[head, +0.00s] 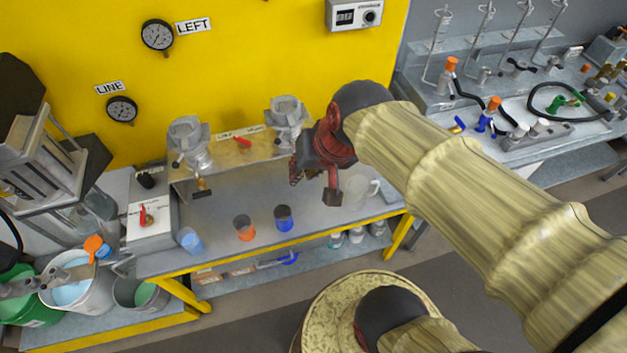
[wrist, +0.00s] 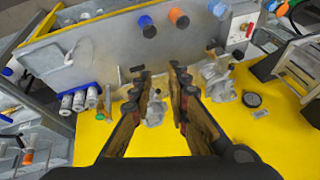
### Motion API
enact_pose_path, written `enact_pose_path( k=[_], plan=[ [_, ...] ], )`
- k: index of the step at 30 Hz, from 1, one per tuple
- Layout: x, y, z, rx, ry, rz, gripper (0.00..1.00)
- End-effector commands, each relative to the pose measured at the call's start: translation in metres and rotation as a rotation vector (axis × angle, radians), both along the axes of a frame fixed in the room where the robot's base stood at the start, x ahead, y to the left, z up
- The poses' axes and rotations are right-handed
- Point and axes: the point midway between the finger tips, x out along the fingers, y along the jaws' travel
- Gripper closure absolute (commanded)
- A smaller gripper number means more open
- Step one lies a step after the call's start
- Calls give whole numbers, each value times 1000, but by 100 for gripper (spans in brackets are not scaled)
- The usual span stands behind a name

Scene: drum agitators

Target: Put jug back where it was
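A clear, see-through jug (head: 360,188) with a handle on its right stands at the right end of the grey bench (head: 225,205). It is faint in the wrist view (wrist: 82,48), on the bench left of the fingers. My gripper (head: 314,188) is just left of the jug in the head view, over the bench, and looks apart from it. In the wrist view my gripper's fingers (wrist: 160,75) are spread with nothing held between them. The place where the jug stood before is not marked in view.
A blue cup (head: 284,218), an orange cup (head: 245,228) and a light blue cup (head: 190,240) stand along the bench's front. Two grey metal fittings (head: 190,145) (head: 287,120) rise at the back by the yellow wall (head: 260,50). Bare bench lies between fittings and cups.

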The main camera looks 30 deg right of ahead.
Motion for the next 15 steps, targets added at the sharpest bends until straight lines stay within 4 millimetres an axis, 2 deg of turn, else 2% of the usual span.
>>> enact_pose_path(
  k=[1,3,6,15],
  plan=[
    [-14,6,9,-66,-23,97,83],
    [-29,8,17,-147,-41,200,83],
    [-42,8,23,-225,-58,293,83],
    [-49,6,26,-269,-64,342,83]
  ],
)
